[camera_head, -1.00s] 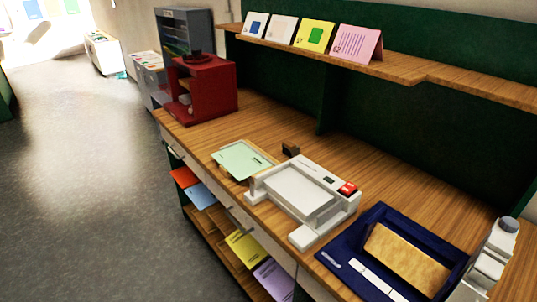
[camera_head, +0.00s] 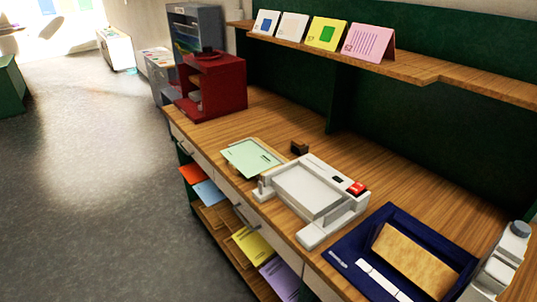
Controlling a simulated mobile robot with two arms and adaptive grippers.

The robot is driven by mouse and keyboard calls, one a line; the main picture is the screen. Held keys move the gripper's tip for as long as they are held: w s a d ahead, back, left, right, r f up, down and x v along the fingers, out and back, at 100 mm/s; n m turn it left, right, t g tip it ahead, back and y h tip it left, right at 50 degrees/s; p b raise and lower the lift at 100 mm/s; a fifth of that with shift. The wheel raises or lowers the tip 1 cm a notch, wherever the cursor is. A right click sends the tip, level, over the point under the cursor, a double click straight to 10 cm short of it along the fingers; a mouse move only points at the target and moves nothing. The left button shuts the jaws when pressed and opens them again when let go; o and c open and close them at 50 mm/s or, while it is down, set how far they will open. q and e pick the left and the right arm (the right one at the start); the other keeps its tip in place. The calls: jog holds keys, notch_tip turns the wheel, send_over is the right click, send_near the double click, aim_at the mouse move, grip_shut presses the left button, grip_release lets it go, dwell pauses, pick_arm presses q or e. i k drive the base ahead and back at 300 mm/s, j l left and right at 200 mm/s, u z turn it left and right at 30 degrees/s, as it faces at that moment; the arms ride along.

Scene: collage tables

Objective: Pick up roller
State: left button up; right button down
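I cannot make out a clear roller in view. A small dark brown object (camera_head: 299,147) stands on the wooden counter (camera_head: 385,165) behind the white machine; it is too small to tell what it is. A navy blue tray (camera_head: 345,250) at the lower right holds a tan block (camera_head: 413,258) and white strips (camera_head: 382,279). Neither of my grippers shows in this view.
A white machine with a red button (camera_head: 318,190) and a mint green sheet on a board (camera_head: 252,157) lie along the front edge. A red cabinet (camera_head: 222,85) stands at the far end. Grey-white equipment (camera_head: 503,258) stands at right. Open floor (camera_head: 95,190) lies left.

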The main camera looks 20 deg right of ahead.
aim_at(303, 147)
jog(key=j+z, duration=0.15)
jog(key=z, duration=0.2)
jog(key=i+j+z, duration=0.1)
jog(key=z, duration=0.25)
jog(key=j+z, duration=0.35)
jog(key=i+l, duration=0.05)
jog(key=l, duration=0.05)
